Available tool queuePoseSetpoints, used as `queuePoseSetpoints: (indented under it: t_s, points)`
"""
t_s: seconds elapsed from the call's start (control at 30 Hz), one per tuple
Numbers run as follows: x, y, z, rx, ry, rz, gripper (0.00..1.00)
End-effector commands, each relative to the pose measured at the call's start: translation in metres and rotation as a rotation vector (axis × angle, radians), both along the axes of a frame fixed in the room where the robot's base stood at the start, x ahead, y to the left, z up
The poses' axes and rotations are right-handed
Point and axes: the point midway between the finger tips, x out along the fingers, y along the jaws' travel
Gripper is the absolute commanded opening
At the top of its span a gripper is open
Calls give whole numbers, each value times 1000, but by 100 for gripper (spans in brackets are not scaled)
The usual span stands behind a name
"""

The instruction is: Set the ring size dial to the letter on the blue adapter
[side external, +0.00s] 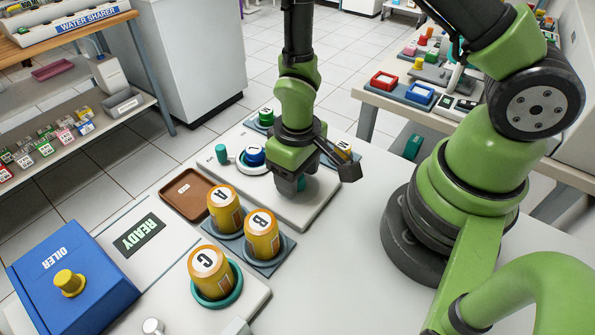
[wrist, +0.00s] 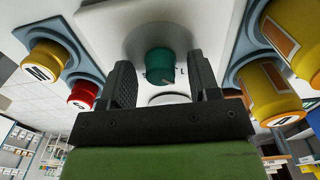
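A teal dial knob (wrist: 160,62) stands on a round grey base in the wrist view, with small letters beside it, of which an S and an L seem to show. My gripper (wrist: 163,76) is open, one finger on each side of the knob with gaps between. A blue piece (side external: 254,155), probably the blue adapter, sits on a white disc left of my gripper. Its letter is not legible.
Yellow canisters A (side external: 224,213), B (side external: 262,239) and C (side external: 212,275) stand in front of the panel. A blue OILER box (side external: 80,285) is at lower left.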

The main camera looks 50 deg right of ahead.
Motion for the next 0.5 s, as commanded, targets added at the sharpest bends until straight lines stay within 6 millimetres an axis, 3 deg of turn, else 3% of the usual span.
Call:
queuePoseSetpoints:
  t_s: [0.27, 0.5]
  points:
    - [0, 0, 1, 0, -1, -1, 55]
    - [1, 0, 28, 1, -6, -3, 55]
